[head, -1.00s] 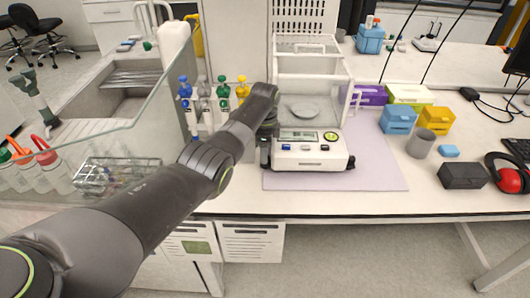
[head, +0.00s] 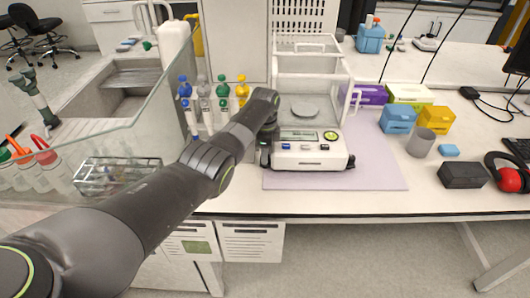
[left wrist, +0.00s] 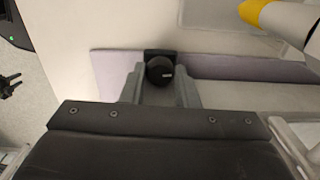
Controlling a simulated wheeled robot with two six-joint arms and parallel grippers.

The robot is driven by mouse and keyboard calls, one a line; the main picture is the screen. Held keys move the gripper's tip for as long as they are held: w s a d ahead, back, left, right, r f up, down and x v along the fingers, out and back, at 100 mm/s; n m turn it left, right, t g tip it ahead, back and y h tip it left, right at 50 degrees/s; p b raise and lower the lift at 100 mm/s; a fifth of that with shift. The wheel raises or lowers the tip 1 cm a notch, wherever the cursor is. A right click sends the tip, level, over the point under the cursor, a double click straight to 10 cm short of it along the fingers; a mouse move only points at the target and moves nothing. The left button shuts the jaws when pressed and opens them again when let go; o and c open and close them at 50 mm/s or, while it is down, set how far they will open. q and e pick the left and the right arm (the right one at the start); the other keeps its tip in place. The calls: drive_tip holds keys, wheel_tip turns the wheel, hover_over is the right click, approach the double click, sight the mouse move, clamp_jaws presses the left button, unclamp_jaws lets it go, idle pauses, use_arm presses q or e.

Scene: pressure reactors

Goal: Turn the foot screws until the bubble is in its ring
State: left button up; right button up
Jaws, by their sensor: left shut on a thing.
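The white balance (head: 308,158) stands on a pale lilac mat, with a round yellow-green bubble level (head: 330,136) beside its display. The bubble is too small to make out in its ring. The right front foot screw (head: 350,163) shows as a dark knob at the other corner. My right gripper is not in view.
Blue and yellow boxes (head: 436,121), a grey cup (head: 420,143) and a dark box (head: 463,175) stand to the right. The mat's front right (head: 380,172) is clear.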

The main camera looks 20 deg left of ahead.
use_arm(q)
drive_tip(key=shift+r+n+p, duration=0.15)
drive_tip(key=shift+n+p, duration=0.15)
drive_tip(key=shift+n, duration=1.2)
drive_tip(key=o, duration=1)
drive_tip(key=shift+c, duration=0.2)
drive_tip(key=shift+r, duration=0.25)
wheel_tip(320, 180, up, 17)
drive_tip(key=b, duration=0.1)
drive_tip(key=shift+f, duration=0.15)
